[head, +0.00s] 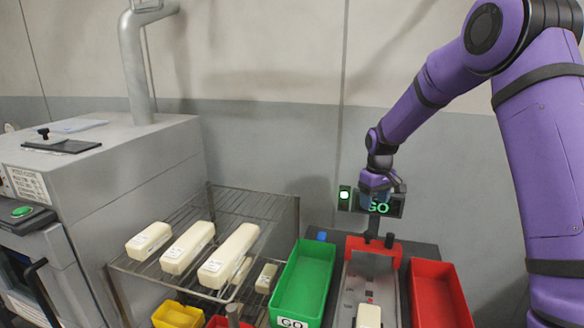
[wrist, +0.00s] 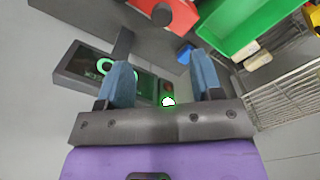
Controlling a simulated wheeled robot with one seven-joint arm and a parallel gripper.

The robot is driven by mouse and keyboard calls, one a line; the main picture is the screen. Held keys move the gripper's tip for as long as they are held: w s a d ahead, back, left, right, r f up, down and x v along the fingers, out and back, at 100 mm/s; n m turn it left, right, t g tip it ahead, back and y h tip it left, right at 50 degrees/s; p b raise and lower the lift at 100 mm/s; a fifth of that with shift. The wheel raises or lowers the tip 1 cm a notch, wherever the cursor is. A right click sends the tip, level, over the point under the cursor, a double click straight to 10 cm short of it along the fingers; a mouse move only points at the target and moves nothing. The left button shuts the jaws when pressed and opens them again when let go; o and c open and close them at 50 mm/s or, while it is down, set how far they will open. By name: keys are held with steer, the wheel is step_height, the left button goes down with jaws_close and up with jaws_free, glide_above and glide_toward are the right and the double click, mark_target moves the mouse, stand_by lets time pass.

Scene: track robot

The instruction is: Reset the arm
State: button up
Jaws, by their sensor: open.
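My purple arm comes in from the right in the head view, and my gripper (head: 378,182) is in front of the small dark GO display (head: 392,207). In the wrist view my gripper (wrist: 162,84) shows two blue fingers spread wide with nothing between them. The display (wrist: 90,67) is behind the left finger there, with green lettering partly hidden. A lit white-green lamp (head: 344,194) is at the display's left side in the head view.
A green GO bin (head: 305,280) and a red bin (head: 436,295) flank a red-ended tray (head: 372,246) holding a pale block (head: 368,316). A wire rack (head: 245,200) with several pale blocks and a grey machine (head: 120,165) stand left. The wall above is clear.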

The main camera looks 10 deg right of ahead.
steer(key=s+a+r+m+t, duration=0.1)
steer(key=s+r+m+t, duration=0.1)
steer(key=s+r, duration=1.7)
steer(key=s+r+m+t, duration=0.2)
steer(key=s+t, duration=0.1)
steer(key=s, duration=1.9)
steer(key=shift+s+a+r, duration=0.15)
steer(key=shift+s+a, duration=0.1)
steer(key=shift+a, duration=0.15)
